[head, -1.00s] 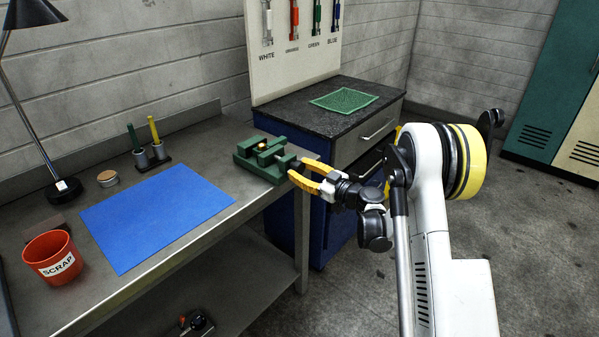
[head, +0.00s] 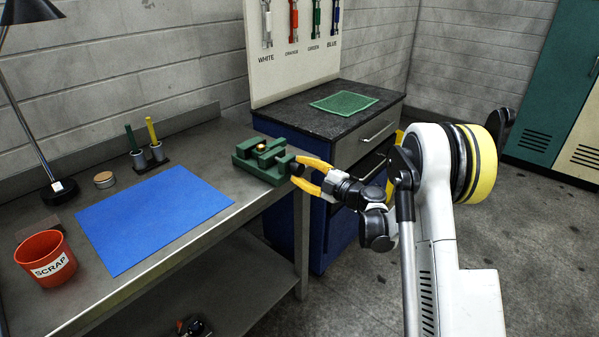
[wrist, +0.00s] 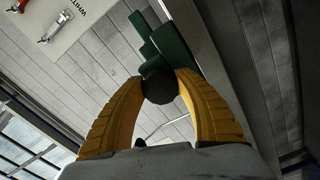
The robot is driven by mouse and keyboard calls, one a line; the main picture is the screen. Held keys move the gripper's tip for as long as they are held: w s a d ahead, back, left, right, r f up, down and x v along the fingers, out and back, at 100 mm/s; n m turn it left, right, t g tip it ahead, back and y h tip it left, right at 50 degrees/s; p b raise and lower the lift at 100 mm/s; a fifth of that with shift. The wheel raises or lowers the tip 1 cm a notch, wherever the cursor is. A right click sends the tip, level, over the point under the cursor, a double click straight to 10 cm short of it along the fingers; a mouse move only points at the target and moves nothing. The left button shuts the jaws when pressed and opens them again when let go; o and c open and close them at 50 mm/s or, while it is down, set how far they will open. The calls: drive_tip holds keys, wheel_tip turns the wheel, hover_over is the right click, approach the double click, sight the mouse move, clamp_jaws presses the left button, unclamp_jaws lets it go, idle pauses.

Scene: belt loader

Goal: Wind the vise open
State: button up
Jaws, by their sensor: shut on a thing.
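The green vise (head: 262,160) stands at the right end of the grey workbench. A small brass-coloured piece (head: 261,147) shows between its jaws. My gripper (head: 299,170) is at the vise's right side, its yellow fingers shut on the dark round handle (wrist: 159,90) at the end of the vise's screw. In the wrist view the two fingers of my gripper (wrist: 160,84) close on the handle from both sides, with the green vise body (wrist: 168,42) beyond it. The handle's far side is hidden.
A blue mat (head: 155,215) lies on the workbench (head: 190,165). A red scrap bin (head: 47,258), a lamp (head: 60,190) and a holder with two pens (head: 148,155) stand to the left. A dark-topped cabinet with a green mat (head: 343,102) is behind my gripper.

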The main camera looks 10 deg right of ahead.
drive_tip(key=n, duration=0.5)
drive_tip(key=shift+r+n+b, duration=0.1)
drive_tip(key=shift+n+b, duration=0.2)
drive_tip(key=shift+n, duration=2.1)
drive_tip(key=o, duration=1.2)
drive_tip(key=v, duration=1.2)
drive_tip(key=shift+r, duration=0.15)
